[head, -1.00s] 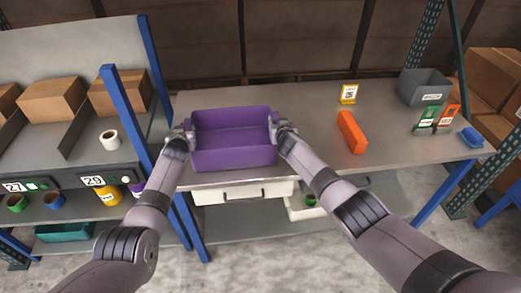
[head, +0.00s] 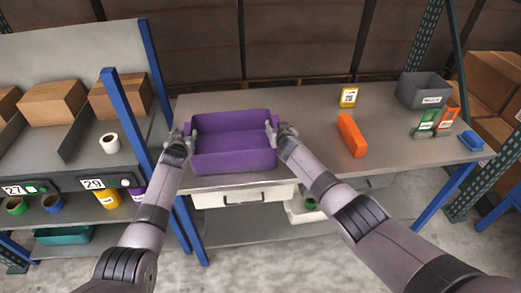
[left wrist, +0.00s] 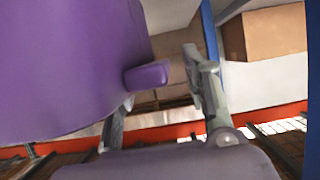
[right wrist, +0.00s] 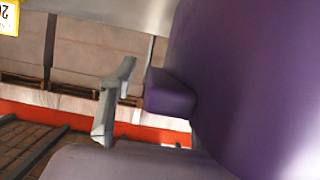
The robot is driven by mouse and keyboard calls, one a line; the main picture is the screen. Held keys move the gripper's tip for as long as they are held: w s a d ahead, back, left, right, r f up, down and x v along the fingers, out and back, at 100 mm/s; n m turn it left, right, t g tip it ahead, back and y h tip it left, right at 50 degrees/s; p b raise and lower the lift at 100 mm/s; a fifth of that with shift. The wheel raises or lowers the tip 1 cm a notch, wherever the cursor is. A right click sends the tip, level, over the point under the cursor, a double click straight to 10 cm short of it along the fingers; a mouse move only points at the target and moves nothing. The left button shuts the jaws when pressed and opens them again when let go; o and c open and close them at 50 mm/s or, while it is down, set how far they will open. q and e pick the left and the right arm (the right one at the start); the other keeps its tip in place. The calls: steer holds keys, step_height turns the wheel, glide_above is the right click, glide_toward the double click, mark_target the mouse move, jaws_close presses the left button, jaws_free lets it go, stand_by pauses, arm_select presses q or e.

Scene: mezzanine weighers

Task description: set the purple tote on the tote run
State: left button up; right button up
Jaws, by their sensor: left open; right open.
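The purple tote (head: 234,163) is open, looks empty and appears upright on the left part of the grey bench top. My left gripper (head: 188,138) is at its left end. In the left wrist view the tote's end handle (left wrist: 148,76) lies between the spread fingers. My right gripper (head: 277,133) is at the right end. In the right wrist view one finger stands apart from the other handle (right wrist: 170,94); the other finger is hidden. Both grippers are open. I cannot tell which surface is the tote run.
On the bench (head: 305,115) are an orange block (head: 351,135), a yellow labelled card (head: 348,97), a grey bin (head: 423,90) and a blue item (head: 471,140). A blue post (head: 128,126) stands close left of the tote, beside a rack with boxes.

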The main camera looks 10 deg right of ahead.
steer(key=shift+s, duration=0.1)
arm_select(q)
steer(key=v, duration=1)
steer(key=shift+s, duration=0.15)
arm_select(e)
steer(key=v, duration=1.2)
arm_select(q)
steer(key=shift+d, duration=0.1)
